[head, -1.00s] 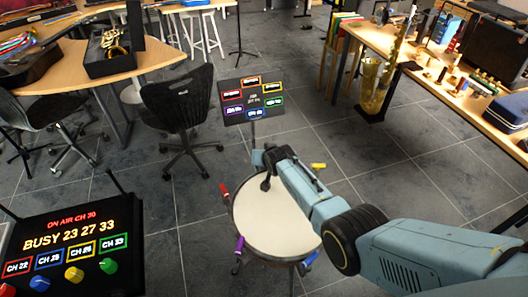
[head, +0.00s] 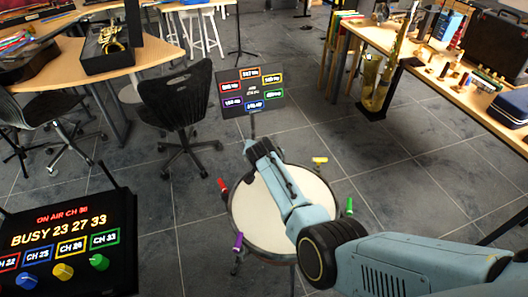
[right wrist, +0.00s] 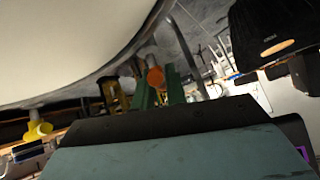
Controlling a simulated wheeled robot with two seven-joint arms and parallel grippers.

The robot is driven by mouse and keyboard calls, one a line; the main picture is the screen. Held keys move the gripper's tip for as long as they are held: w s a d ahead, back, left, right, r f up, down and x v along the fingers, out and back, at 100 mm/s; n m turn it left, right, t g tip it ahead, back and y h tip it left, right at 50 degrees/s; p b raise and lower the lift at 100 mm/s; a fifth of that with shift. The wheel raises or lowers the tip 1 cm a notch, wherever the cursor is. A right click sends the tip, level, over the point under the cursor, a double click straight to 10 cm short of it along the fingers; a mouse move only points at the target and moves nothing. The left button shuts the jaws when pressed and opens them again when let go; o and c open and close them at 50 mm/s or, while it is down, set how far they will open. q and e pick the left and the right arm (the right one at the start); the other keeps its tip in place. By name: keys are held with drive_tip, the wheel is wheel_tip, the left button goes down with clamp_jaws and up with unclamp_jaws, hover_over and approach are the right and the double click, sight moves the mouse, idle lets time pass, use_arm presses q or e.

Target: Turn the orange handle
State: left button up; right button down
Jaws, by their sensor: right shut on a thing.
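The orange handle (right wrist: 155,78) shows in the right wrist view, at the rim of the drum (head: 262,215), between the green fingers of my right gripper (right wrist: 158,90). The right gripper is shut on it. In the head view my right gripper (head: 250,146) is at the far rim of the drum, and the orange handle is hidden there. Other handles ring the drum: red (head: 223,185), yellow (head: 319,160), green (head: 349,206) and purple (head: 238,241). The yellow handle also shows in the right wrist view (right wrist: 40,129). My left gripper is not in view.
A black board with coloured labels (head: 251,91) stands beyond the drum. A lit panel with coloured knobs (head: 70,240) is at the lower left. A black chair (head: 177,100) stands at left, and a saxophone (head: 375,85) by the right table. Floor is free around the drum.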

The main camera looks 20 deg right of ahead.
drive_tip(key=shift+f, duration=0.1)
drive_tip(key=c, duration=1.4)
unclamp_jaws()
drive_tip(key=shift+c, duration=0.2)
drive_tip(key=shift+s, duration=0.1)
drive_tip(key=shift+s+a+r, duration=0.1)
drive_tip(key=shift+s+r, duration=0.05)
drive_tip(key=shift+r, duration=0.15)
drive_tip(key=p+v, duration=0.4)
drive_tip(key=v, duration=0.8)
drive_tip(key=shift+s+r+p, duration=0.2)
drive_tip(key=shift+s+p, duration=0.05)
drive_tip(key=shift+p, duration=0.05)
drive_tip(key=shift+a, duration=0.1)
